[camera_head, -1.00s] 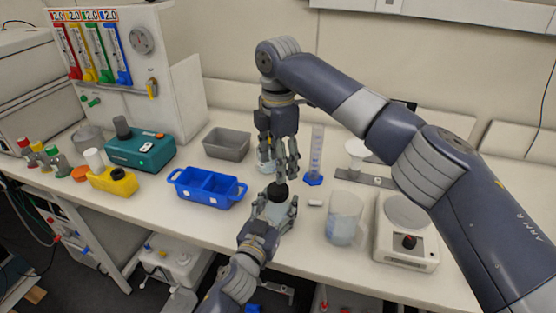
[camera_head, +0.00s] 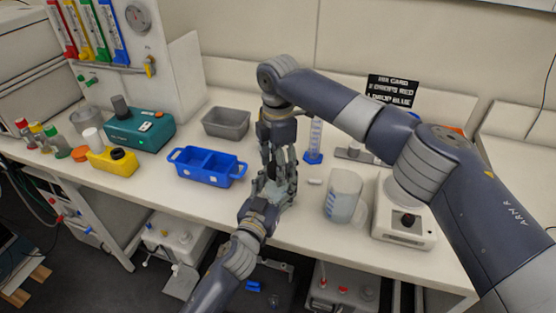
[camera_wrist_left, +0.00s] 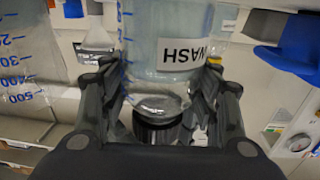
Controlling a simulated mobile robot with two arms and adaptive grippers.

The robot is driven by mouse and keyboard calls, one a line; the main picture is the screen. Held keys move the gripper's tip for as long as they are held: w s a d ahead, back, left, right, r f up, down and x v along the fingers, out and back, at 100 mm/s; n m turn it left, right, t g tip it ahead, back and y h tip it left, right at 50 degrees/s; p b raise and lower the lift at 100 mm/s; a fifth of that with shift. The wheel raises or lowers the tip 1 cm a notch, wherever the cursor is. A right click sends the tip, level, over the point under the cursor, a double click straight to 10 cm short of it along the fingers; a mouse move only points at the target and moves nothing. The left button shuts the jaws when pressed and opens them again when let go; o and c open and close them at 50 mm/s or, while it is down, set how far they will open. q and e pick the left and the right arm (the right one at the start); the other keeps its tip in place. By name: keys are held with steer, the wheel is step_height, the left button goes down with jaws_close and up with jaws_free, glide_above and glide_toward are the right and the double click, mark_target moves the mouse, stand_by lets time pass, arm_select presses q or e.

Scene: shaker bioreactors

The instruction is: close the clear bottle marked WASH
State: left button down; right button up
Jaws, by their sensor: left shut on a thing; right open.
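The clear WASH bottle (camera_wrist_left: 172,45) fills the middle of the left wrist view, its label upside down there. A black ribbed cap (camera_wrist_left: 158,128) sits at its mouth; I cannot tell how tight it is. My left gripper (camera_head: 272,188) is shut on the bottle, with dark fingers on both sides of it in the left wrist view (camera_wrist_left: 158,100). My right gripper (camera_head: 279,168) is open and points down directly above the left one, at the cap end. In the head view the two grippers hide the bottle and cap.
A blue two-part tray (camera_head: 207,167) lies left of the grippers, with a grey bin (camera_head: 226,122) behind. A graduated beaker (camera_head: 343,195) and a balance (camera_head: 403,222) stand right. A blue-based cylinder (camera_head: 314,140) is behind right. The bench's front edge is close.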

arm_select(q)
steer(key=shift+f, duration=0.15)
arm_select(e)
steer(key=c, duration=1.1)
steer(key=m, duration=0.3)
steer(key=shift+m, duration=0.4)
steer(key=m, duration=0.4)
steer(key=shift+m, duration=0.4)
steer(key=m, duration=0.9)
steer(key=shift+m, duration=0.4)
steer(key=o, duration=1.2)
steer(key=shift+o, duration=0.2)
step_height(320, 180, up, 12)
